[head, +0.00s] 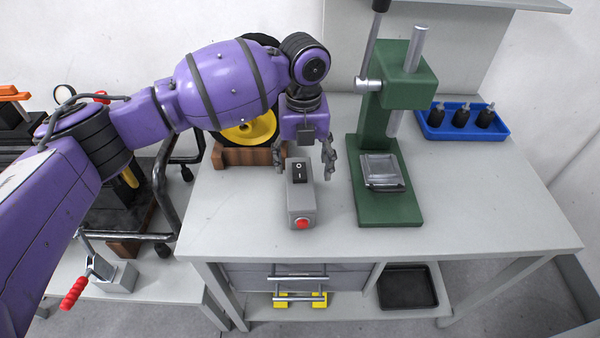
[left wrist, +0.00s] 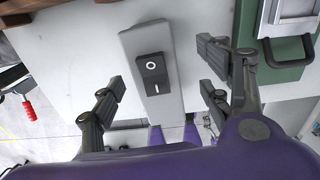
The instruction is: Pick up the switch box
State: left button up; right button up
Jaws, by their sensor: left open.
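The switch box (head: 300,205) is a grey, long box with a black rocker switch on top and a red button on its near end. It lies on the grey table, left of the green press. My left gripper (head: 306,160) is open above its far part, with one finger on each side. In the left wrist view, the switch box (left wrist: 152,60) lies between and beyond the open fingers of my left gripper (left wrist: 158,100), which do not appear to touch it. The red button is not visible there. My right gripper is not in view.
A green press (head: 388,210) with a metal block stands right of the switch box. A wooden block (head: 240,157) with a yellow wheel (head: 248,132) is behind left. A blue tray (head: 462,133) holding black bottles is at the back right. The table's front right (head: 480,225) is clear.

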aim_at(300, 184)
pick_arm(q)
jog(key=shift+w+f, duration=0.3)
jog(key=shift+f, duration=0.05)
jog(key=shift+s+f, duration=0.1)
jog(key=shift+f, duration=0.25)
jog(key=shift+s+a+f, duration=0.1)
jog(key=shift+s+f, duration=0.45)
jog(key=shift+f, duration=0.15)
jog(key=f, duration=0.3)
jog(key=shift+w+a+f, duration=0.2)
jog(key=shift+a+f, duration=0.05)
jog(key=shift+f, duration=0.65)
jog(key=shift+r, duration=0.1)
jog(key=c, duration=1.5)
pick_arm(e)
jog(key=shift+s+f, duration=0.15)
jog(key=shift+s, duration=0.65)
